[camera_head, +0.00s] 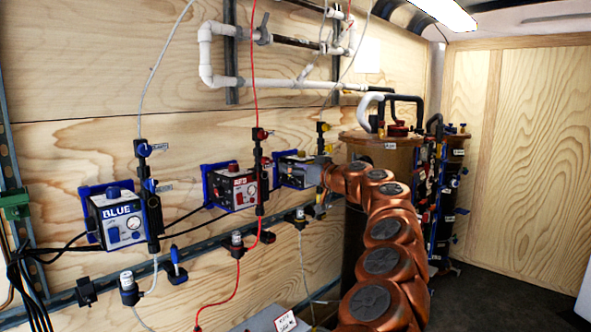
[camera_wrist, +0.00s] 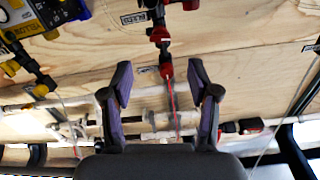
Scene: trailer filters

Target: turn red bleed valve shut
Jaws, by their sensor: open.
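In the head view, the red dosing box (camera_head: 236,189) is on the plywood wall between the blue and yellow ones. A black valve body beside it carries a red valve handle (camera_head: 260,133) on top, with a red tube rising from it. In the wrist view, the black valve body (camera_wrist: 157,15) shows with a red handle (camera_wrist: 190,4) at the top edge, partly cut off, and a red fitting (camera_wrist: 166,70). My gripper (camera_wrist: 160,68) is open and empty. The red fitting and tube appear between its fingers; whether they touch cannot be told.
The blue dosing box (camera_head: 123,217) is on the left. The yellow dosing box (camera_head: 293,170) is close to my arm. White pipes (camera_head: 206,60) run above along the wall. Brown filter tanks (camera_head: 382,150) stand at the back right, with dark floor in front.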

